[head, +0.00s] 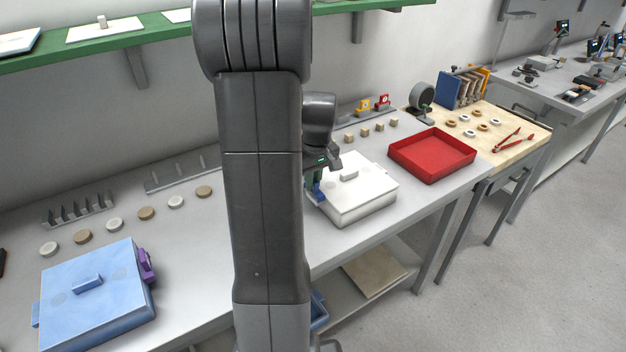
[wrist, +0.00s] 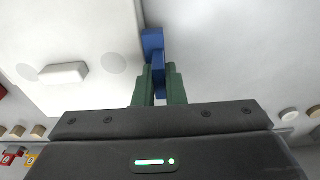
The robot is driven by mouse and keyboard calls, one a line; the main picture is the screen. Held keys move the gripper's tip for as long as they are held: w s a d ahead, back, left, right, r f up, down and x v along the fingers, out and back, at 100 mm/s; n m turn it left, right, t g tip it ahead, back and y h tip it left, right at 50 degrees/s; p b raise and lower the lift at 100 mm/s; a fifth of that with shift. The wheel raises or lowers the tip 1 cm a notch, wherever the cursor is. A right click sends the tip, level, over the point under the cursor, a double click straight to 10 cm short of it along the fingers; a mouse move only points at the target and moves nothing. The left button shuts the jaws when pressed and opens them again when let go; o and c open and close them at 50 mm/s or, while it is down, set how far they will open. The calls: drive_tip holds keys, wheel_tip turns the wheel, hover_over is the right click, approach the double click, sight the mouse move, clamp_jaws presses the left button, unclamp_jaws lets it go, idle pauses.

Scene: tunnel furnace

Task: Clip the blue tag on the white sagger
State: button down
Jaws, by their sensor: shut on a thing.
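The white sagger (head: 358,203), a square lidded box with a handle on top, stands on the grey bench right of my arm. It fills the left of the wrist view (wrist: 100,35). My gripper (head: 318,178) is at its left side. In the wrist view my green fingers (wrist: 159,88) are shut on the blue tag (wrist: 152,42). The tag is at the sagger's edge and its far end meets or overlaps that edge. I cannot tell whether it grips the wall. In the head view the tag (head: 317,193) is partly hidden by the gripper.
A blue sagger (head: 95,295) with a purple tag (head: 147,265) stands at the front left. A red tray (head: 432,157) is right of the white sagger. Yellow (head: 363,107) and red (head: 383,103) tags stand behind. Small discs and blocks line the bench's back.

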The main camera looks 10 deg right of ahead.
drive_tip(key=shift+f+b, duration=0.7)
drive_tip(key=shift+f, duration=0.35)
drive_tip(key=c, duration=1.4)
unclamp_jaws()
drive_tip(key=shift+r, duration=0.1)
wheel_tip(320, 180, up, 14)
drive_tip(key=s, duration=0.1)
drive_tip(key=shift+s+d+f, duration=0.2)
drive_tip(key=shift+s+d, duration=0.05)
drive_tip(key=shift+s, duration=0.05)
drive_tip(key=f, duration=0.4)
drive_tip(key=w+f, duration=0.1)
drive_tip(key=f, duration=0.8)
drive_tip(key=shift+w+a, duration=0.25)
drive_tip(key=shift+w, duration=0.05)
